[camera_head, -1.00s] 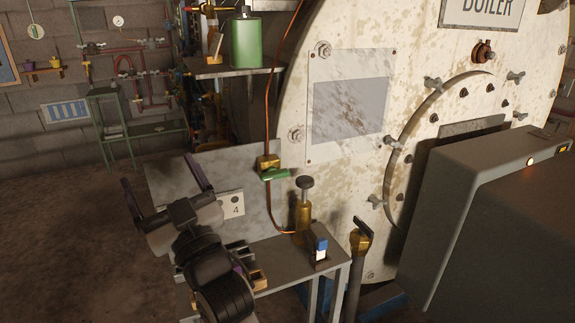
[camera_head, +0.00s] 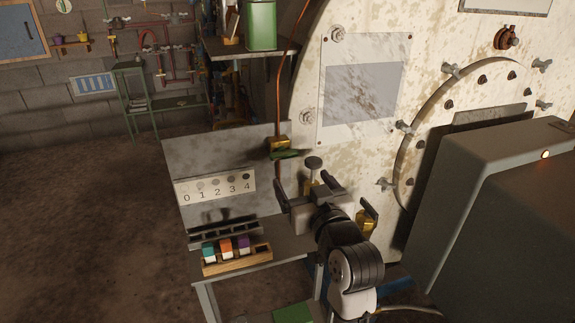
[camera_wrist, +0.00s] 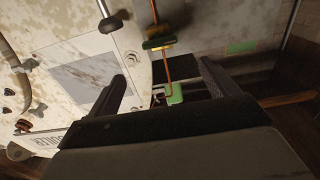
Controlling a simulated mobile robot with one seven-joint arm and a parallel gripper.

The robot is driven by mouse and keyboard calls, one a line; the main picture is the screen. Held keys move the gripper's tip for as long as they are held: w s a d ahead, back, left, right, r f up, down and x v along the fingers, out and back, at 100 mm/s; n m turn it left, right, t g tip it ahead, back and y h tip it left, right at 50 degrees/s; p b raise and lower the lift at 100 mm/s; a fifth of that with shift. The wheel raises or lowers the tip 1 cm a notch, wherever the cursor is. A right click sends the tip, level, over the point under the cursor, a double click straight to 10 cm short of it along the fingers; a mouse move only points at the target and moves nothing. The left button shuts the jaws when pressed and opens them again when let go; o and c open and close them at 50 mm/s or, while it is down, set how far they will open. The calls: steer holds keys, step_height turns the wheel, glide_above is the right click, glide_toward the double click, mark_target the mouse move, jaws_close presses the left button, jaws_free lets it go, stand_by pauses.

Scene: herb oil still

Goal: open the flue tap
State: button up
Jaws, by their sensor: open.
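No label names the flue tap, so I cannot tell which fitting it is. A brass tap with a green lever (camera_head: 283,150) sits on a copper pipe left of the boiler; it also shows in the wrist view (camera_wrist: 158,43). A brass fitting with a dark round knob (camera_head: 314,163) stands below it, partly hidden by my gripper. Another brass tap with a dark handle (camera_head: 366,219) stands to the right, partly behind my arm. My gripper (camera_head: 306,180) is open, with nothing seen between its fingers, and overlaps the knobbed fitting in the head view.
The boiler (camera_head: 440,50) fills the right, with a grey cabinet (camera_head: 500,215) before it. A bench holds a wooden rack (camera_head: 237,262) of coloured blocks. A number strip (camera_head: 215,187) is on the backboard. A green can (camera_head: 261,25) stands on a shelf. Left floor is clear.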

mark_target(285, 156)
steer(key=p+x, duration=0.3)
steer(key=x, duration=0.7)
steer(key=shift+w+a, duration=0.15)
steer(key=shift+w, duration=0.2)
steer(key=c, duration=1)
